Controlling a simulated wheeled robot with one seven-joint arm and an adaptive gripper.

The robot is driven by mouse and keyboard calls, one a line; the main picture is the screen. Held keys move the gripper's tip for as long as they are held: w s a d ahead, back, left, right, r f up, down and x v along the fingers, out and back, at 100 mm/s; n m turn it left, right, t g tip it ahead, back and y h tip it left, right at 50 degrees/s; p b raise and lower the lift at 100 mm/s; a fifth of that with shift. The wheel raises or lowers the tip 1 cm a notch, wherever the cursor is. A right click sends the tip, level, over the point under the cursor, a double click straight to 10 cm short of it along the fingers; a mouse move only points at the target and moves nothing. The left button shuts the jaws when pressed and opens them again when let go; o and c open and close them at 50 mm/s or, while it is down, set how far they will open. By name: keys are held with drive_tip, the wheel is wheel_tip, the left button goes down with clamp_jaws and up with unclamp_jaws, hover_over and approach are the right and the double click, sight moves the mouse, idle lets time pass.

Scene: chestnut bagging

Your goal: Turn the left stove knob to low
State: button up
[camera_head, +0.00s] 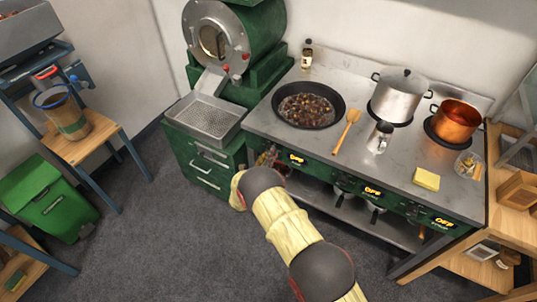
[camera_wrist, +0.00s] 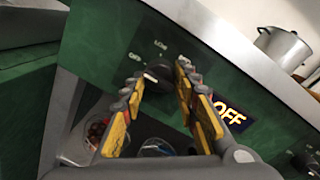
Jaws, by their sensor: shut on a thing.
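The left stove knob (camera_wrist: 157,75) is a dark round knob on the green front panel in the wrist view. Printed marks "OFF" and "LOW" stand around its upper left and top. My gripper (camera_wrist: 160,72) has its yellow-padded fingers on either side of the knob, shut on it. The knob's pointer is too dark to read. A display (camera_wrist: 230,113) to the right reads "OFF". In the head view this display (camera_head: 296,159) also shows yellow "OFF" at the stove's left end; my arm and the angle mostly hide the gripper and knob there.
A black pan of chestnuts (camera_head: 308,105) stands on the left burner, with a wooden spoon (camera_head: 346,132) beside it. A steel pot (camera_head: 399,96) and a copper pot (camera_head: 455,121) stand farther right. A green machine (camera_head: 232,45) with a perforated tray (camera_head: 204,117) adjoins the stove's left.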

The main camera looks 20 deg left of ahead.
drive_tip(key=shift+b, duration=0.35)
drive_tip(key=shift+a+f+m+t+h+b, duration=0.1)
drive_tip(key=shift+m+t+h+b, duration=0.1)
drive_tip(key=shift+m+b, duration=2.45)
drive_tip(key=shift+a+f+m+t+h+b, duration=0.1)
drive_tip(key=shift+m+h+b, duration=0.1)
drive_tip(key=shift+m+b, duration=2.45)
drive_tip(key=shift+r+m+p, duration=0.1)
drive_tip(key=shift+m+p, duration=0.55)
drive_tip(key=shift+m, duration=0.25)
drive_tip(key=o, duration=1.2)
drive_tip(key=shift+c, duration=0.2)
